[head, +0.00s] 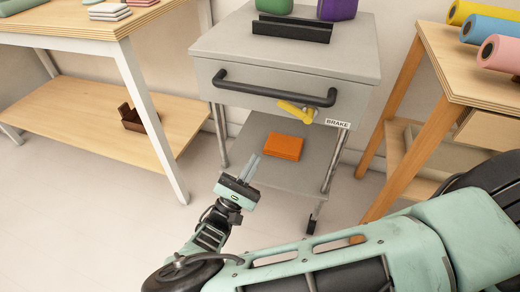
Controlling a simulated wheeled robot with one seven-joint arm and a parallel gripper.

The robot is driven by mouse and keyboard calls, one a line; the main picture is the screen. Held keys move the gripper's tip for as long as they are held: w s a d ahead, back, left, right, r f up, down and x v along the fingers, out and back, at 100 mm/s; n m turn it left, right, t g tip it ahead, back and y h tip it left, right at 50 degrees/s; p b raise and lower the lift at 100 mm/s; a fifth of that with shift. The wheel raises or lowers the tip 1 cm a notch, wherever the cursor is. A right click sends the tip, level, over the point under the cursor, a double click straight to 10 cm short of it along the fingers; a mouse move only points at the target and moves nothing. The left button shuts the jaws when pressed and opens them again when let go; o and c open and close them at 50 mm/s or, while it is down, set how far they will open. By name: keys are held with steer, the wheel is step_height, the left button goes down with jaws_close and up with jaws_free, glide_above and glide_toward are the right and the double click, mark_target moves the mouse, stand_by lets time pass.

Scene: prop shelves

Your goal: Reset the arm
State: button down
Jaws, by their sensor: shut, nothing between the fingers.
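My gripper (249,170) is in the middle of the head view, in front of the grey cart (290,58). Its thin fingers are shut with nothing between them and point up and away from me. It is seen in front of the left part of the cart's lower shelf (305,178). I cannot tell how far it is from the shelf edge. My mint-green arm (400,245) stretches across the bottom right of the view.
The cart has a black handle (272,88), a yellow brake lever (296,111) and an orange stack (283,147) on its lower shelf. A wooden table (75,22) stands left, with a brown box (131,117) below. A right-hand table (455,72) bears coloured rolls (497,52). Floor at left is clear.

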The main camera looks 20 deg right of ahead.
steer(key=shift+s+a+f, duration=0.15)
steer(key=shift+a+f, duration=0.05)
stand_by(0.5)
steer(key=s+d+r+m+g+y, duration=0.2)
steer(key=s+d+m+g+y, duration=0.5)
steer(key=g, duration=0.8)
steer(key=s+a+r+m+t+y, duration=0.1)
steer(key=s+a+r+m+y, duration=0.15)
steer(key=s+r+y, duration=0.45)
steer(key=s+a+r+m+t+y, duration=0.1)
steer(key=s+a+r+y, duration=0.3)
steer(key=r+y, duration=0.55)
step_height(320, 180, up, 27)
steer(key=d+p, duration=0.1)
steer(key=p, duration=2.5)
steer(key=shift+s+d+f+h, duration=0.2)
steer(key=shift+s+h, duration=0.15)
steer(key=shift+s, duration=0.05)
